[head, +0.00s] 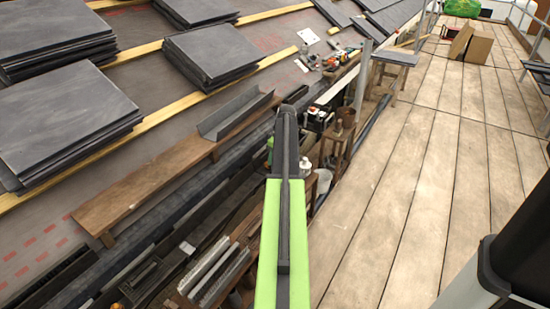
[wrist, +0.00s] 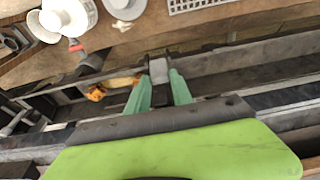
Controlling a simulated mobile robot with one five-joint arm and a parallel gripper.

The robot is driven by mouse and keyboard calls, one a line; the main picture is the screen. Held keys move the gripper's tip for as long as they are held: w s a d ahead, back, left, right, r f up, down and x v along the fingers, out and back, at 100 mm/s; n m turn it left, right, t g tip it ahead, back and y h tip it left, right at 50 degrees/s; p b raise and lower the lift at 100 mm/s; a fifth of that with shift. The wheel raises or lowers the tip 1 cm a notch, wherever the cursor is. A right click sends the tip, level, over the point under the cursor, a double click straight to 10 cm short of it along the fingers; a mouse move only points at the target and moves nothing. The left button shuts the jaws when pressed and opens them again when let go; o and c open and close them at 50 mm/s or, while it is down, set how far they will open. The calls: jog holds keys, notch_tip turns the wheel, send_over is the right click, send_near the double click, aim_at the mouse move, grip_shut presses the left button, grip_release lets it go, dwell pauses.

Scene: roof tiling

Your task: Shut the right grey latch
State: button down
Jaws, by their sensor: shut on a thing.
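My gripper (wrist: 158,92) shows in the wrist view as two pale green fingers beyond the dark edge and bright green body at the bottom. The fingers are closed around a small light grey block, which looks like the grey latch (wrist: 159,68). The latch sits between the fingertips, with a dark strip running down from it between the fingers. A second latch cannot be made out. In the head view my green and black arm reaches forward over the roof edge and hides the gripper and the latch.
In the wrist view, white round items (wrist: 70,14) and a white grid (wrist: 205,5) lie on a wooden surface beyond. In the head view, slate stacks (head: 65,120) and a wooden plank (head: 165,180) lie left. The plank walkway (head: 430,170) on the right is largely clear.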

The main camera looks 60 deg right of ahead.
jog(key=shift+w+f+g+b, duration=0.2)
jog(key=shift+w+g, duration=0.35)
jog(key=shift+g, duration=0.4)
jog(key=shift+w+f+g+b, duration=0.1)
jog(key=shift+w+g+b, duration=0.15)
jog(key=shift+w+g, duration=0.5)
jog(key=shift+w+f+g+b, duration=0.2)
jog(key=shift+w+g, duration=0.15)
jog(key=shift+g, duration=0.75)
jog(key=shift+a, duration=0.1)
jog(key=c, duration=1.1)
grip_release()
jog(key=shift+r, duration=0.15)
